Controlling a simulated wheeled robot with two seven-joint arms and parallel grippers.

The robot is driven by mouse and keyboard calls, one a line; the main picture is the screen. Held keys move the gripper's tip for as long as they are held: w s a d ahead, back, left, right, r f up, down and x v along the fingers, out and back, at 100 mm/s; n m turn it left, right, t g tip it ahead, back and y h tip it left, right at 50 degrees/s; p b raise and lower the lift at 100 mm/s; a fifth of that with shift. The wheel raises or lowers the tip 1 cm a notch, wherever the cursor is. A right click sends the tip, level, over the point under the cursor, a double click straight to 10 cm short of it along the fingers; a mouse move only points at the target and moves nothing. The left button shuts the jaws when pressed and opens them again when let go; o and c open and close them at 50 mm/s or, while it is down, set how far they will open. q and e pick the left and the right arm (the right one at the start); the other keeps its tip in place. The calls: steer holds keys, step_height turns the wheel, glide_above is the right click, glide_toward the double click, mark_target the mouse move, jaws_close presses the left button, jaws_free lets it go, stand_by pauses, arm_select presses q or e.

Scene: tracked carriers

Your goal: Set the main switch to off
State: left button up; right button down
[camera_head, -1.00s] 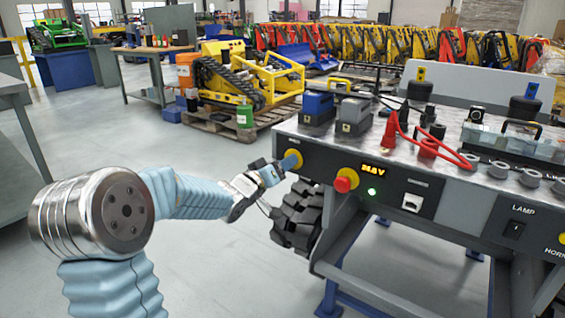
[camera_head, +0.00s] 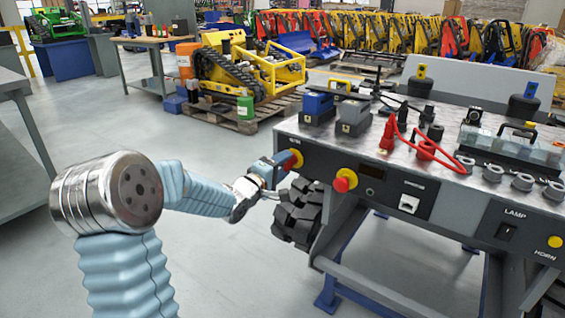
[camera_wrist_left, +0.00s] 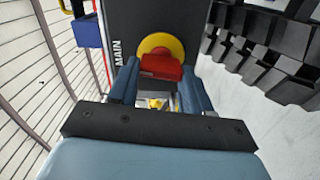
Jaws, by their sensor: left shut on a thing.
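The main switch is a yellow disc with a red handle on the left end of the dark panel (camera_head: 330,170). In the head view only part of the switch (camera_head: 294,159) shows past my fingers. In the wrist view the red handle (camera_wrist_left: 161,67) lies across the picture below the upper rim of the yellow disc, with the word MAIN beside it. My left gripper (camera_head: 284,164) is at the switch, its two blue fingers shut on the handle's two ends. My right gripper is not in view. The panel's display (camera_head: 373,172) is dark.
A red button on a yellow base (camera_head: 345,180) is just right of the switch. A black rubber track (camera_head: 298,212) hangs close below my gripper. The bench top (camera_head: 455,145) holds batteries, red cables and a clear case. Open floor lies to the left.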

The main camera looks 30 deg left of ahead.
arm_select(q)
steer(key=shift+n, duration=0.5)
steer(key=shift+f, duration=0.1)
steer(key=o, duration=1.1)
steer(key=shift+c, duration=0.2)
steer(key=s+a, duration=0.1)
steer(key=s, duration=1.2)
steer(key=shift+s, duration=0.4)
steer(key=shift+f, duration=0.1)
